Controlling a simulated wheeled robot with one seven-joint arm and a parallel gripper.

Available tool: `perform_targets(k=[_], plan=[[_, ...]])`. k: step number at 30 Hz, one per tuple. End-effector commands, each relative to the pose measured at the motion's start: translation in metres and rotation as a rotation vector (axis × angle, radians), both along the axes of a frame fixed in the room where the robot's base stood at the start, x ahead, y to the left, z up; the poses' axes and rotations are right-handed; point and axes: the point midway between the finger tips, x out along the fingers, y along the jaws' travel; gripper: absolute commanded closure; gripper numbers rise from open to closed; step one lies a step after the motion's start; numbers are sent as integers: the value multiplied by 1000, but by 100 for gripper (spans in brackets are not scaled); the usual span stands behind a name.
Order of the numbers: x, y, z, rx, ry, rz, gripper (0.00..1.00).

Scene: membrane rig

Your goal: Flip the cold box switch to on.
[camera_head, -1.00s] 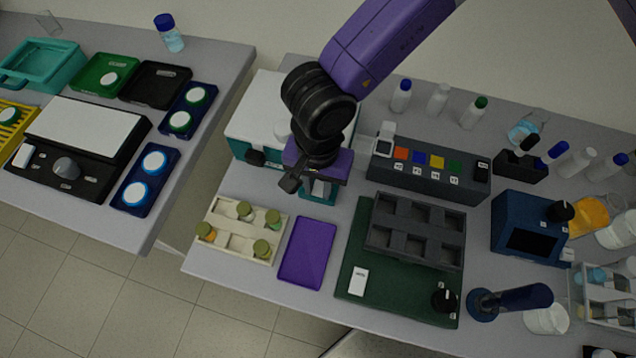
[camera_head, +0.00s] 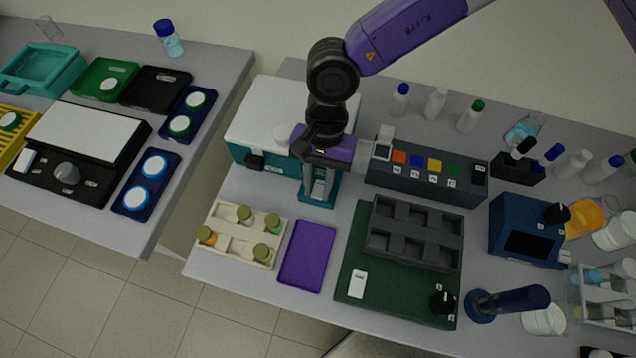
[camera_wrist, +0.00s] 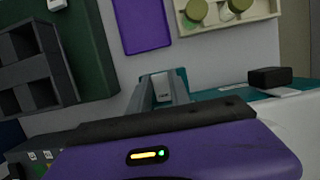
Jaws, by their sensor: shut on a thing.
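The cold box (camera_head: 262,165) is a teal box with a white lid and a black latch at its front. It also shows at the right of the wrist view (camera_wrist: 218,93). A small teal switch block (camera_head: 325,201) sits at its right front corner. My gripper (camera_head: 318,188) points down over this block, with its fingers at the block's middle. In the wrist view my gripper (camera_wrist: 162,90) is shut around a small part there. The fingers mostly hide the switch lever, so I cannot tell which way it is set.
A cream vial rack (camera_head: 213,240) and a purple tray (camera_head: 307,255) lie in front. A green base with a grey block (camera_head: 374,309) stands to the right. A dark box with coloured buttons (camera_head: 425,181) is just right of my gripper.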

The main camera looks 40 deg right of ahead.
Motion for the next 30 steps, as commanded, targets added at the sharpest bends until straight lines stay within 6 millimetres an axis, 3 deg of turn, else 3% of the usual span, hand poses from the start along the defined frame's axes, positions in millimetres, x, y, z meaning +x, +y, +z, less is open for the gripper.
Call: perform_targets(k=[5,6,9,20,30], plan=[[-1,1,0,1,2,0,100],[-1,1,0,1,2,0,74],[-1,1,0,0,1,0,55],[0,0,2,-1,0,-1,55],[9,-12,47,-2,-2,-1,55]])
